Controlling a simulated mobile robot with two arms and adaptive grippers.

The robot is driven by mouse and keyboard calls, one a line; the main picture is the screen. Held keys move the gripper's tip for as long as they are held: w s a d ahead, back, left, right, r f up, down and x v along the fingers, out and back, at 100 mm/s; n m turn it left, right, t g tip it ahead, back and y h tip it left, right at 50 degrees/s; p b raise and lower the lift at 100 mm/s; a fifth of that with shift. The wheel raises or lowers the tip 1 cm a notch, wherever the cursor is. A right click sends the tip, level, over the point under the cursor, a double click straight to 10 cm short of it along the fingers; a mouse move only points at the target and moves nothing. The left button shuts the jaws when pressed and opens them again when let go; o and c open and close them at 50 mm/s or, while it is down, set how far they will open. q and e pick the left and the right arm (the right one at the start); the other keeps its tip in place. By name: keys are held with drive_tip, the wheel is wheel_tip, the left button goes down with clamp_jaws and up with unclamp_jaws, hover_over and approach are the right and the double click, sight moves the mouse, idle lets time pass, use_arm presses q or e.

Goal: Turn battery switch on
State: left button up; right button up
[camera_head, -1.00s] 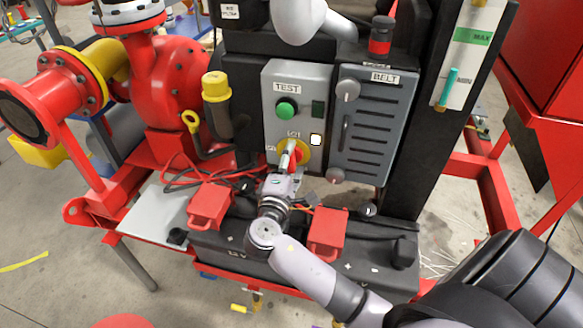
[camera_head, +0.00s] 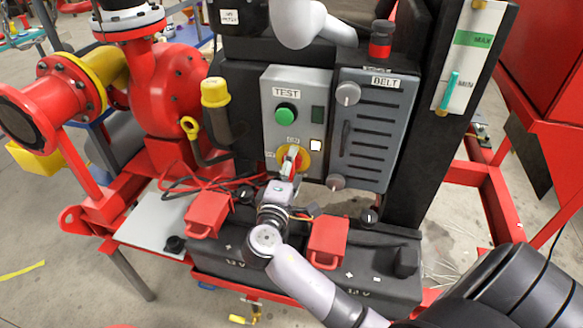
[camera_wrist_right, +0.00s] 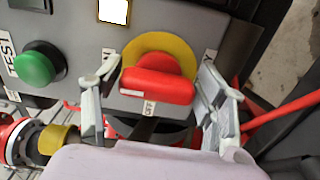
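The battery switch (camera_head: 292,153) is a red bar handle on a yellow disc, low on the grey TEST panel (camera_head: 300,89). In the right wrist view, the red handle (camera_wrist_right: 157,86) lies across the picture; in the head view it looks roughly upright, toward the label above the disc. My right gripper (camera_head: 287,168) is at the switch. In the wrist view its two fingers (camera_wrist_right: 158,98) are spread, one beyond each end of the handle, with visible gaps. It appears empty. Its fingertips partly cover the switch in the head view. My left gripper is out of view.
A green button (camera_head: 286,113) sits above the switch and a lit white square (camera_head: 316,145) right of it. The BELT guard (camera_head: 370,130) stands close on the right. Red terminal covers (camera_head: 208,213) and (camera_head: 327,241) and cables lie below, around my right arm.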

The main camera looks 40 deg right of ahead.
drive_tip(key=shift+o, duration=1.2)
drive_tip(key=shift+a, duration=0.1)
drive_tip(key=v, duration=1.2)
drive_tip(key=shift+s, duration=0.1)
